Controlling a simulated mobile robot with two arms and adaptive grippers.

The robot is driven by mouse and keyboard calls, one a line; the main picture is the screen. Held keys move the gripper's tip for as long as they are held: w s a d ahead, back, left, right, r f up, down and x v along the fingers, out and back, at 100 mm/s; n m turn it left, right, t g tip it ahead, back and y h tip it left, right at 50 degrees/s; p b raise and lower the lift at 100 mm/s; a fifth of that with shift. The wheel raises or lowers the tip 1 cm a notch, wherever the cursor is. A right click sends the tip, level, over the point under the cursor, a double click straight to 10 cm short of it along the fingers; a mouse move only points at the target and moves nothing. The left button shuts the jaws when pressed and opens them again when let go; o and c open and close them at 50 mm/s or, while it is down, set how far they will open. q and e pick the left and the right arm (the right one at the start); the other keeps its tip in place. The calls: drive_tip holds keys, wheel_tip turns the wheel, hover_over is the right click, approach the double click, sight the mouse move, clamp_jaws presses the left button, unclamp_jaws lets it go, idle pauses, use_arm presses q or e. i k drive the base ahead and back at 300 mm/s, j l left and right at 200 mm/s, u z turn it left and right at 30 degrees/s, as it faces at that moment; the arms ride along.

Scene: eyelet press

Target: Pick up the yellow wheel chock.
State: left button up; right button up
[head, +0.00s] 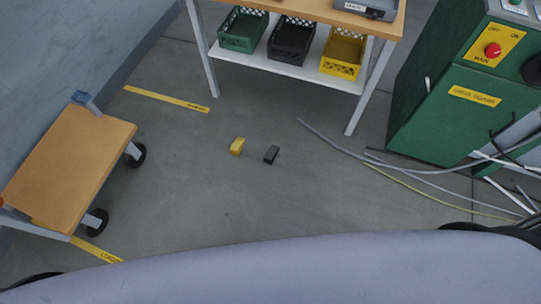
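The yellow wheel chock (237,146) is a small block lying on the grey concrete floor near the middle of the head view. A similar dark grey block (271,154) lies just to its right, with a small gap between them. Nothing touches or covers the yellow chock. Neither of my grippers shows in this view.
A wooden-topped cart (70,160) on black wheels stands at the left. A workbench (290,70) with green, black and yellow crates on its lower shelf stands at the back. A green machine cabinet (445,110) is at the right, with loose cables (400,170) on the floor. Floor around the chocks is clear.

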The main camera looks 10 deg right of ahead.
sight(236, 148)
drive_tip(key=i+j, duration=0.15)
drive_tip(key=j, duration=0.25)
drive_tip(key=i+j, duration=0.15)
drive_tip(key=j, duration=0.3)
drive_tip(key=i+j+u, duration=0.1)
drive_tip(key=j, duration=0.3)
drive_tip(key=i+j, duration=0.2)
drive_tip(key=j, duration=0.2)
drive_tip(key=i+j, duration=0.15)
drive_tip(key=j, duration=0.25)
drive_tip(key=u, duration=0.05)
